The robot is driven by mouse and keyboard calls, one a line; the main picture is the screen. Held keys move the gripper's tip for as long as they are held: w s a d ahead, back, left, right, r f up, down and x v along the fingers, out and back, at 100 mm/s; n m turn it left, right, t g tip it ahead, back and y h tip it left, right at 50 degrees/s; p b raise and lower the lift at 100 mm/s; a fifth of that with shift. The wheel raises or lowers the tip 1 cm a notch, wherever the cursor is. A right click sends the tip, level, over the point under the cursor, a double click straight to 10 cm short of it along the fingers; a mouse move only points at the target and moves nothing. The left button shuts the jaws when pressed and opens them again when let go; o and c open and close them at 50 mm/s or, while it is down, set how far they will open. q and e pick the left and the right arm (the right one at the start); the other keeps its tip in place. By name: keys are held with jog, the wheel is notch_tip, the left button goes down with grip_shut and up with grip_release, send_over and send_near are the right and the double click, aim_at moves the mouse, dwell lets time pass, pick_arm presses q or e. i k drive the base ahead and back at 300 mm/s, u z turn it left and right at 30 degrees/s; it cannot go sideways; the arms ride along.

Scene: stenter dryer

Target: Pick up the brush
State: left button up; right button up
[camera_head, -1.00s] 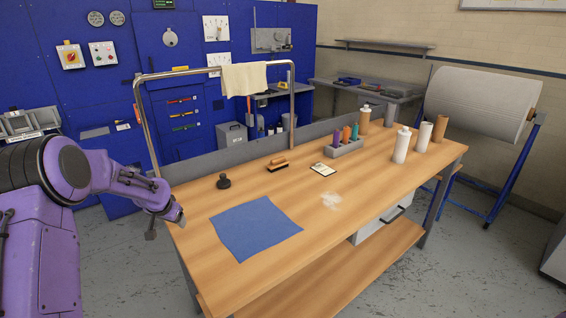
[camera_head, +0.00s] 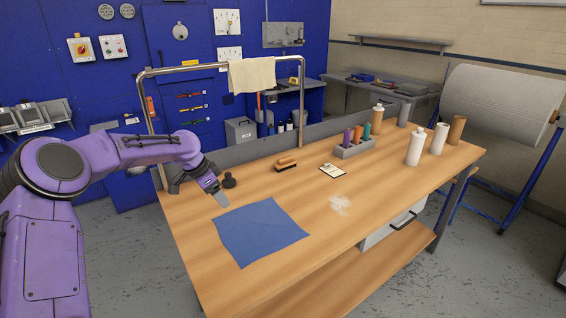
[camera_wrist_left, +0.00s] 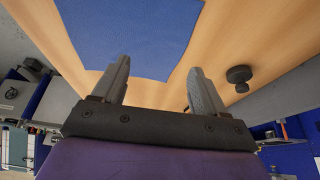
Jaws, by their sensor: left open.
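The brush (camera_head: 286,165), with an orange-brown wooden back and a dark underside, lies on the wooden table (camera_head: 300,265) near its back edge. My left gripper (camera_head: 200,193) is over the table's left end, to the left of the brush and well apart from it. Its fingers are open and empty, and they also show in the left wrist view (camera_wrist_left: 161,78), where the brush is not in sight. My right gripper is in neither view.
A dark round-knobbed object (camera_head: 229,180) stands between my left gripper and the brush. A blue cloth (camera_head: 260,232) lies in front. A notepad (camera_head: 333,171), a grey holder (camera_head: 354,149) and bottles (camera_head: 414,147) are to the right. A metal rail (camera_head: 215,69) rises behind.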

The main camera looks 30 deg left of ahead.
aim_at(287, 163)
jog(key=z, duration=0.05)
jog(key=i, duration=1.35)
